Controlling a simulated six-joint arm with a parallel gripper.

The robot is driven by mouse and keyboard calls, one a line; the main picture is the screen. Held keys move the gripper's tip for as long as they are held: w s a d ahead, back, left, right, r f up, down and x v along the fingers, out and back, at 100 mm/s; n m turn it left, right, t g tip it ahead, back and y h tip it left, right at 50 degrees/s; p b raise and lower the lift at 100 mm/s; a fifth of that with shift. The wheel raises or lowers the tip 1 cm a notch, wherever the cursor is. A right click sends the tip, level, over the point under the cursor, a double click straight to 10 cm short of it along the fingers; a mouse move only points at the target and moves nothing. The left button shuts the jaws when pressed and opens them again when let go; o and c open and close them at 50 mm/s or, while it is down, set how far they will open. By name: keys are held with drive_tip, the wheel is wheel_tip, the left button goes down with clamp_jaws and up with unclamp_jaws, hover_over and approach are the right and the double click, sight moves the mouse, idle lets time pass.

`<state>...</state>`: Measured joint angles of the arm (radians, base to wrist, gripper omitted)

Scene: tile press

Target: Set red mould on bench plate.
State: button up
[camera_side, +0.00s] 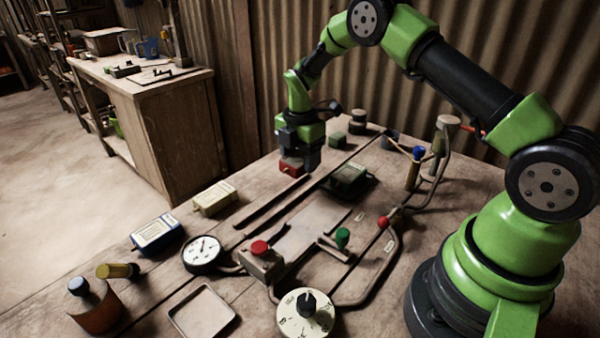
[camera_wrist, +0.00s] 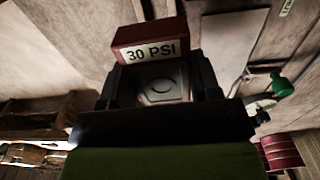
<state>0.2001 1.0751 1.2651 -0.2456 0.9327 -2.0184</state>
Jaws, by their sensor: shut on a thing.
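The red mould (camera_side: 291,167) is held in my gripper (camera_side: 298,158) near the far left edge of the bench. In the wrist view the mould (camera_wrist: 150,34) shows a white "30 PSI" label between the jaws of my gripper (camera_wrist: 160,82). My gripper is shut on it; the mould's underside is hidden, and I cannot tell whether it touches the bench. A bare pale plate, which looks like the bench plate (camera_side: 312,224), lies flat mid-bench, nearer the side camera than the mould. A pale plate also shows in the wrist view (camera_wrist: 232,38).
Dark rails (camera_side: 290,197) run between the mould and the pale plate. A dark green-topped block (camera_side: 349,178) stands beside them. A red-button box (camera_side: 260,262), a gauge (camera_side: 202,253), a green knob (camera_side: 343,236) and curved pipes surround the plate. An empty tray (camera_side: 202,311) lies in front.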

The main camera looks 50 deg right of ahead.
wheel_tip(320, 180, up, 4)
drive_tip(key=shift+s+a+r, duration=0.1)
drive_tip(key=shift+s, duration=0.05)
drive_tip(key=shift+s+a, duration=0.2)
drive_tip(key=shift+s, duration=0.1)
hover_over(320, 216)
wheel_tip(320, 216, down, 3)
drive_tip(key=shift+w, duration=0.1)
drive_tip(key=shift+f, duration=3.1)
drive_tip(key=shift+f, duration=0.35)
drive_tip(key=o, duration=1.2)
